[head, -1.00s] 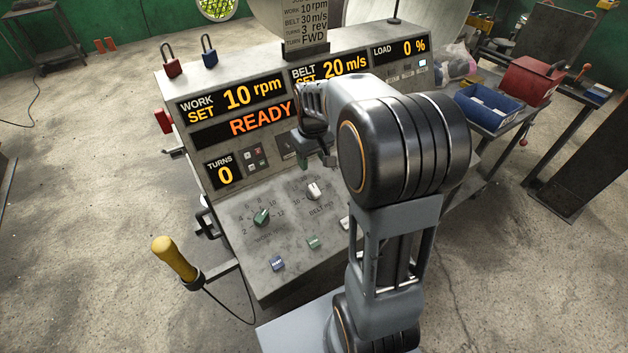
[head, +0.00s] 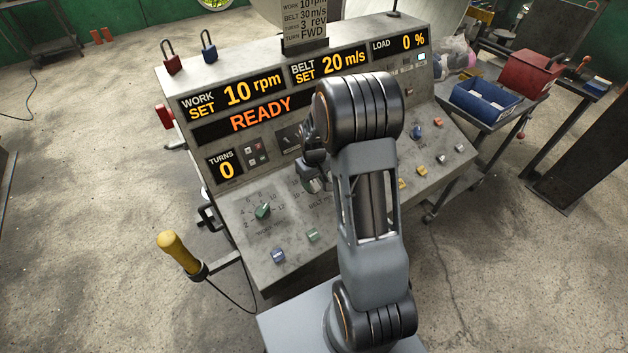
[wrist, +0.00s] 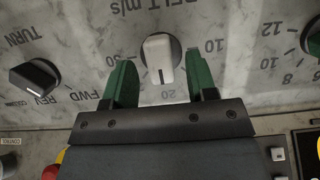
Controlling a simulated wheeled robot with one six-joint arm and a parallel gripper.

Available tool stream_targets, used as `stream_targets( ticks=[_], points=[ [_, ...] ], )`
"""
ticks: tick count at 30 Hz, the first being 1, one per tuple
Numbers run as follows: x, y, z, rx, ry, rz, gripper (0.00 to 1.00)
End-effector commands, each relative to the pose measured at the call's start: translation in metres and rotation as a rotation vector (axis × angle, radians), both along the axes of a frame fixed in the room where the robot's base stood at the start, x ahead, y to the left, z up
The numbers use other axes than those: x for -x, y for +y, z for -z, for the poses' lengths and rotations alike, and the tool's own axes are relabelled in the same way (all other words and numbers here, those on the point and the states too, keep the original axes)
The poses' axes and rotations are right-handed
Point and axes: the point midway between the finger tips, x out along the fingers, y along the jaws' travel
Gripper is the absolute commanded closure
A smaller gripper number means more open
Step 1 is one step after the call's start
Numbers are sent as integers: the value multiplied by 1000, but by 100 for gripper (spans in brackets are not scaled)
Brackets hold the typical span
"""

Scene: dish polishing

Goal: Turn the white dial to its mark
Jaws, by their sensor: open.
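The white dial (wrist: 159,55) shows in the wrist view on the grey panel, under the lettering "BELT m/s". Its dark pointer line is toward the number 20. My gripper (wrist: 160,72) is open, with one green finger on each side of the dial and a gap showing on both sides. In the head view my gripper (head: 313,172) is over the dial's place on the sloping panel and hides most of it. The belt display (head: 331,68) reads SET 20 m/s. The card (head: 304,20) above lists BELT 30 m/s.
A black TURN knob (wrist: 36,79) is left of the dial in the wrist view. The green work dial (head: 263,211) is to its left in the head view. Green (head: 312,235) and blue (head: 278,256) switches sit lower on the panel. The status display (head: 260,113) reads READY.

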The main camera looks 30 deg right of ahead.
Motion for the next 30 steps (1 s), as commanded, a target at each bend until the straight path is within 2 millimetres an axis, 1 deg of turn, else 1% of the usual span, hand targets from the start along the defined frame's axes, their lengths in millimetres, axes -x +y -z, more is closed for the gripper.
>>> stream_targets(
  ticks=[4, 14, 27, 29, 30],
  points=[
    [0, 0, 7, 0, 1, 0, 48],
    [0, 0, 9, 0, 0, 0, 48],
    [0, 0, 9, 0, 0, 0, 90],
    [0, 0, 9, 0, 0, 0, 96],
    [0, 0, 9, 0, 0, 0, 97]
  ],
)
